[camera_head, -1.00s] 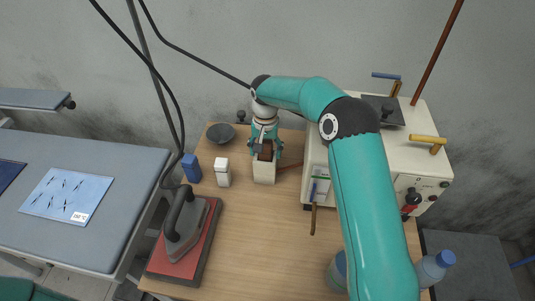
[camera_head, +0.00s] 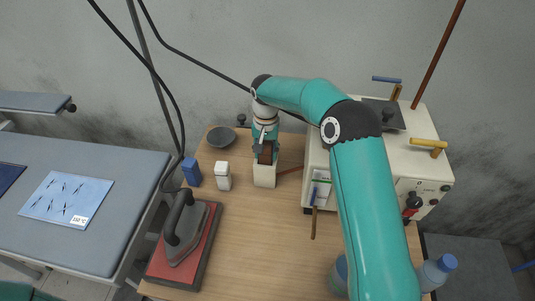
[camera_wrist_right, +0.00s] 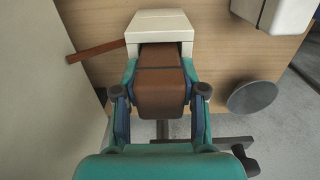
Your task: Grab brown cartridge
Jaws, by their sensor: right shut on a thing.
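The brown cartridge (camera_head: 265,153) sits in the top of a cream block-shaped holder (camera_head: 264,175) on the wooden table. My right gripper (camera_head: 265,148) is at the cartridge, with its arm reaching in from the right. In the right wrist view the cartridge (camera_wrist_right: 162,88) lies between the two fingers of the right gripper (camera_wrist_right: 162,95), which are shut on its sides. The cartridge's far end meets the cream holder (camera_wrist_right: 162,28); whether it is fully seated I cannot tell. My left gripper is not in view.
A white cartridge-like block (camera_head: 223,176) and a blue one (camera_head: 192,171) stand left of the holder. A grey dish (camera_head: 220,136) is behind them. An iron (camera_head: 182,235) rests on a red pad at front left. A cream machine (camera_head: 428,165) stands right. The table's front middle is clear.

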